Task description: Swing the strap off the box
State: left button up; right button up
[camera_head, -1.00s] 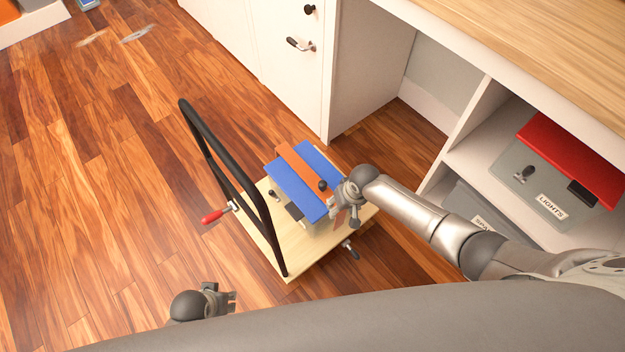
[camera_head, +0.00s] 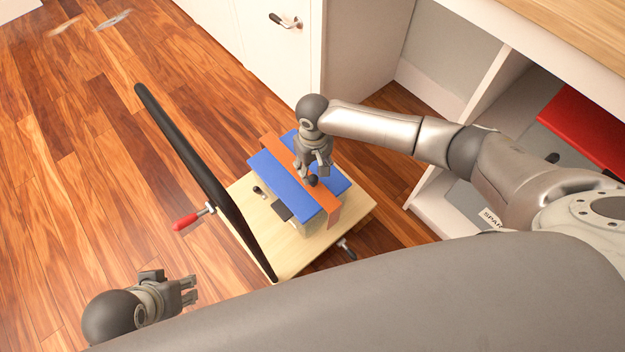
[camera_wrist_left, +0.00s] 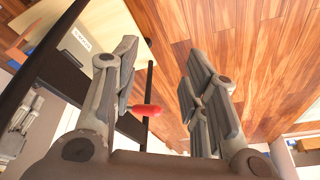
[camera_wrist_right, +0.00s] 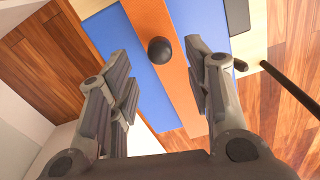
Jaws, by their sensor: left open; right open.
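An orange strap (camera_head: 332,209) lies across the blue lid of the box (camera_head: 280,186), with a black knob (camera_head: 312,181) on it. My right gripper (camera_head: 315,170) is open above the strap, just over the knob. In the right wrist view the knob (camera_wrist_right: 160,50) shows ahead between the two open fingers, with the strap (camera_wrist_right: 158,18) running beneath and the blue lid (camera_wrist_right: 115,35) to its left. I cannot tell if the fingers touch the knob. My left gripper (camera_head: 189,289) is open and empty, low at the left, away from the box.
The box stands on a wooden trolley deck (camera_head: 250,210). A black push handle (camera_head: 185,150) rises on its left, with a red-gripped lever (camera_head: 187,221) beside it. White shelving with a red-lidded box (camera_head: 590,130) stands right. The wood floor at left is clear.

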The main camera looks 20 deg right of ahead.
aim_at(313, 177)
notch_tip(313, 177, down, 4)
jog(key=shift+r+b, duration=0.1)
jog(key=shift+b, duration=0.45)
notch_tip(313, 177, down, 3)
jog(key=shift+r+b, duration=0.2)
jog(key=shift+b, duration=0.25)
pick_arm(q)
jog(key=w+d+r+t+h, duration=0.1)
jog(key=w+t, duration=0.3)
jog(key=w, duration=0.4)
jog(key=shift+d+r, duration=0.2)
jog(key=shift+d, duration=0.6)
pick_arm(e)
jog(key=shift+f, duration=0.3)
pick_arm(q)
jog(key=shift+w, duration=0.1)
pick_arm(e)
grip_shut()
